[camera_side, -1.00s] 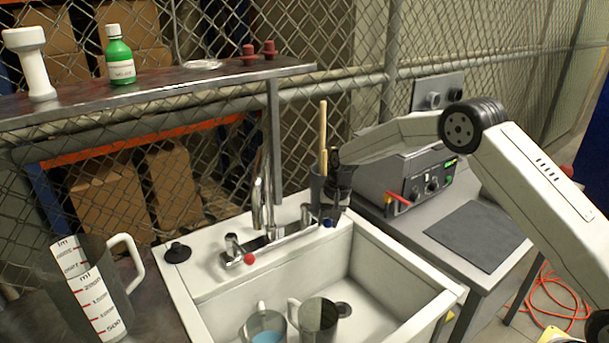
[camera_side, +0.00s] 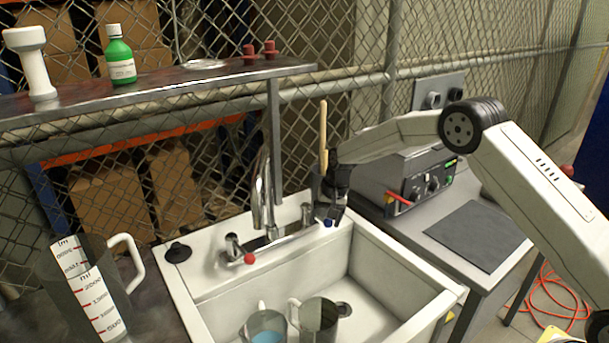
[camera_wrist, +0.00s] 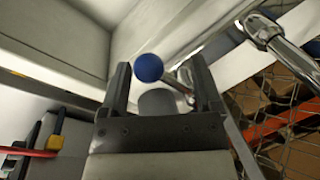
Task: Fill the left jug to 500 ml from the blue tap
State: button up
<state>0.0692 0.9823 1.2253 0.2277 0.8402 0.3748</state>
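The left jug (camera_side: 265,333) stands in the sink with blue liquid in its lower part. Its level mark cannot be read. The right jug (camera_side: 318,318) stands close beside it and looks dark inside. The blue tap knob (camera_side: 328,223) is at the right end of the tap (camera_side: 262,200). It also shows as a blue ball in the wrist view (camera_wrist: 148,67). My gripper (camera_side: 331,213) is open at the blue knob. In the wrist view the ball appears between my gripper's fingertips (camera_wrist: 160,72), nearer the left one. Contact cannot be told. No water stream is discernible.
A red knob (camera_side: 250,258) is at the tap's left end. A dark holder with a wooden stick (camera_side: 323,130) stands behind my gripper. A big measuring jug (camera_side: 92,290) stands left of the sink (camera_side: 385,265). A grey control box (camera_side: 405,180) is at the right.

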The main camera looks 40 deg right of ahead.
jog(key=shift+s+d, duration=0.1)
jog(key=shift+r, duration=0.25)
jog(key=shift+v, duration=3.6)
jog(key=shift+r, duration=0.2)
jog(key=shift+w+a+v, duration=0.1)
jog(key=shift+a+v, duration=0.05)
jog(key=shift+v, duration=0.75)
jog(key=shift+w+a+v, duration=0.1)
jog(key=shift+a+v, duration=0.05)
jog(key=shift+v, duration=0.8)
jog(key=shift+w+a+v, duration=0.15)
jog(key=shift+a+v, duration=0.05)
jog(key=shift+v, duration=0.7)
jog(key=shift+s+r, duration=0.1)
jog(key=shift+r, duration=0.05)
jog(key=s+a+f+n+h, duration=0.1)
jog(key=s+f+n, duration=0.2)
jog(key=s, duration=1.2)
jog(key=s+a+f+n+t+h, duration=0.1)
jog(key=s+f+n, duration=0.2)
jog(key=s, duration=1.2)
jog(key=shift+a+n, duration=0.25)
jog(key=shift+n, duration=0.15)
